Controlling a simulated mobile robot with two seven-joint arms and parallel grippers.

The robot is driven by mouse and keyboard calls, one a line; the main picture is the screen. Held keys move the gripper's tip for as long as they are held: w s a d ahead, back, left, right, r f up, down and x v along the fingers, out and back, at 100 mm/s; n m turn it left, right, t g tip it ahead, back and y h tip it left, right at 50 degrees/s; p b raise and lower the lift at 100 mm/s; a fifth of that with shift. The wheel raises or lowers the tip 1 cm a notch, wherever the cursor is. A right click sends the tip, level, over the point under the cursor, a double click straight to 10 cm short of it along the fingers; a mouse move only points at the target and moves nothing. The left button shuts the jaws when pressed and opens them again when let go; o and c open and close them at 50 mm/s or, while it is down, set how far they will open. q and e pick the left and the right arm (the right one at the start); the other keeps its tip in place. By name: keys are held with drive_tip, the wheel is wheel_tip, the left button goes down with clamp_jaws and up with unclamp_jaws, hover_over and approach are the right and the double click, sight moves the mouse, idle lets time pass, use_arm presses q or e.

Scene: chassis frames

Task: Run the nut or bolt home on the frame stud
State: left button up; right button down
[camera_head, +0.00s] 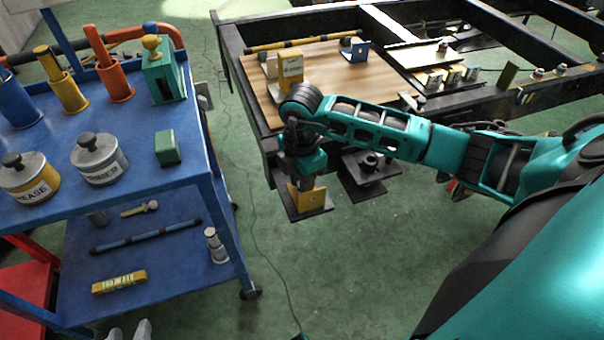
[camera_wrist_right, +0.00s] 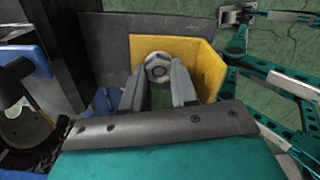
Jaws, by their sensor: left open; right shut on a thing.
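My right gripper (camera_head: 303,180) reaches down at the yellow bracket (camera_head: 317,198) on a dark plate at the frame's near corner. In the right wrist view the gripper (camera_wrist_right: 160,78) is shut on a silver hex nut or bolt head (camera_wrist_right: 157,68). This piece lies in front of the yellow bracket (camera_wrist_right: 205,62); a paler round centre shows in it. I cannot tell whether it is threaded on a stud or touches the bracket, because the stud is hidden. Two grey fingertips of my left gripper (camera_head: 128,334) show apart at the bottom edge of the head view; nothing shows between them.
The dark chassis frame (camera_head: 240,75) carries a wooden board (camera_head: 345,75) with a yellow box (camera_head: 290,66) and a blue bracket (camera_head: 355,50). A blue cart (camera_head: 110,190) with cans and tools stands at left. Green floor is open between cart and frame, crossed by a thin cable.

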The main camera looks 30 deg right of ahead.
drive_tip(key=shift+r+m+p, duration=0.15)
drive_tip(key=shift+m+p, duration=0.4)
drive_tip(key=shift+m, duration=0.95)
drive_tip(key=shift+m+p, duration=0.9)
drive_tip(key=shift+p, duration=0.05)
drive_tip(key=m+p, duration=0.2)
drive_tip(key=shift+w+m, duration=0.1)
drive_tip(key=shift+m, duration=0.2)
drive_tip(key=shift+m+p, duration=0.35)
drive_tip(key=shift+m, duration=0.45)
drive_tip(key=shift+d, duration=0.1)
